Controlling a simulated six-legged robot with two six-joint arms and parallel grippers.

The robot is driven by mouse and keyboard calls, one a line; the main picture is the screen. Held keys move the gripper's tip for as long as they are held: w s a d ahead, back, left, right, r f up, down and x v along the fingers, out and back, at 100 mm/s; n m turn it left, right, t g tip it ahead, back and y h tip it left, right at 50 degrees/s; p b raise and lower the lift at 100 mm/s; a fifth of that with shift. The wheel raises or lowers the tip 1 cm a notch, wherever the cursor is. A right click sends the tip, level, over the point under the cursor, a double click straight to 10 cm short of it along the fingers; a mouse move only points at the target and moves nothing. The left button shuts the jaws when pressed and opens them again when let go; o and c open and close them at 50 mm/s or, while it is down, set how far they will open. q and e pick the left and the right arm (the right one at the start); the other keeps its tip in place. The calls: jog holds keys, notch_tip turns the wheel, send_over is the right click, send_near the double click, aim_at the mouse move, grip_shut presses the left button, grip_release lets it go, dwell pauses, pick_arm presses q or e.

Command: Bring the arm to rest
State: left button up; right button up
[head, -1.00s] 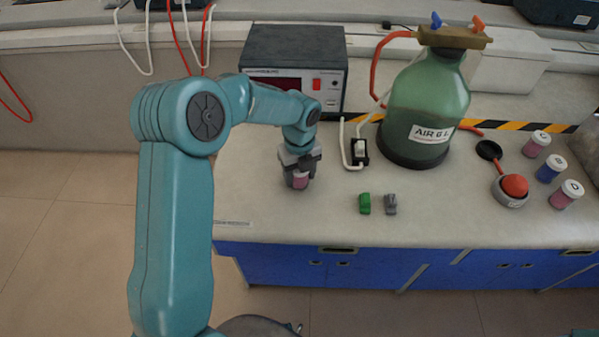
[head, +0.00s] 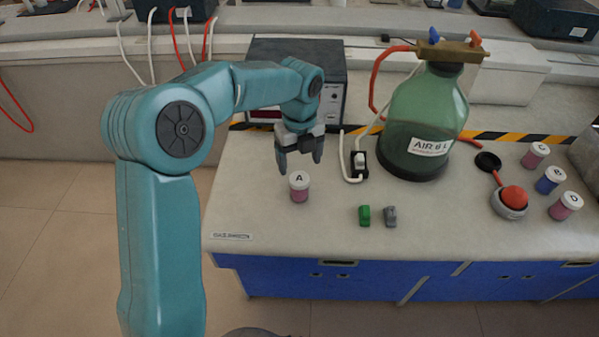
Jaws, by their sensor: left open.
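My left arm (head: 160,240) comes in from the left and bends over the bench. My left gripper (head: 299,168) is open and empty, its fingers pointing down above and behind a small jar (head: 299,188). The jar has a white lid marked A and pink contents, and stands upright on the bench, apart from the fingers. My right gripper is not in view.
A dark instrument box (head: 335,65) is behind. Green (head: 364,215) and grey (head: 390,216) blocks lie in front. Several lidded jars stand at right.

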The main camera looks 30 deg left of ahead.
pick_arm(q)
notch_tip(320, 180, up, 2)
dwell(0.5)
